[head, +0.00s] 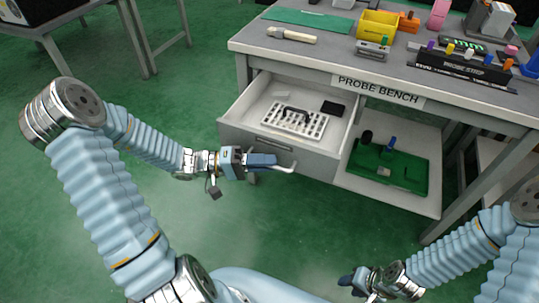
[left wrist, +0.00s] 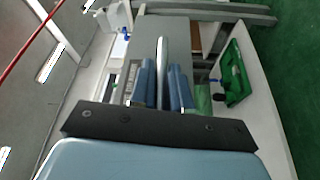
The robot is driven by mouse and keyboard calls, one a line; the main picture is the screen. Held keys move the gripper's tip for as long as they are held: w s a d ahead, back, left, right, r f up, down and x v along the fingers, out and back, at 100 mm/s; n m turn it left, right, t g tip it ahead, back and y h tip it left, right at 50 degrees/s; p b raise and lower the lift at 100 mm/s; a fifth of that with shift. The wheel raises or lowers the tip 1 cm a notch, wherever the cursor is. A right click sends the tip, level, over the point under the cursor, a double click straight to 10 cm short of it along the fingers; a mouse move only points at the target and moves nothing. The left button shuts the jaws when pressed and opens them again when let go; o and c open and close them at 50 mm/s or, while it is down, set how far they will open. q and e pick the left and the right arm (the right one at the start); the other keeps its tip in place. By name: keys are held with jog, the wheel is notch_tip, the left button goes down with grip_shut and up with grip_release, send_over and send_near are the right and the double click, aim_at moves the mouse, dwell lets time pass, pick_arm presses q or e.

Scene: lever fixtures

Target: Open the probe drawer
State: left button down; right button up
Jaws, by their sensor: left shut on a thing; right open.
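The drawer (head: 312,160) of the bench labelled "PROBE BENCH" is pulled well out, its inside showing. A white tray with rows of holes and a dark handle (head: 294,118) lies in it, beside a black block (head: 332,108). My left gripper (head: 272,160) is at the drawer front, shut on the pale bar handle (head: 285,169). In the left wrist view, the handle (left wrist: 162,45) runs between the two blue fingers (left wrist: 163,85). My right gripper (head: 350,282) is open and apart from the bench, low in the head view; its fingertips are small there.
The bench top (head: 330,55) carries a hammer (head: 291,35), a yellow bin (head: 377,27) and a black probe strip (head: 462,69). A green tray (head: 405,175) sits on the shelf below, right of the drawer. Green floor in front of the drawer is clear.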

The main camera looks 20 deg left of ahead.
pick_arm(q)
jog(key=shift+s, duration=0.9)
jog(key=c, duration=1.2)
grip_release()
jog(key=shift+o, duration=0.2)
jog(key=shift+a, duration=0.1)
jog(key=b+v, duration=0.1)
jog(key=v, duration=1.2)
jog(key=shift+s+a, duration=0.2)
jog(key=shift+a, duration=0.1)
jog(key=shift+f, duration=0.1)
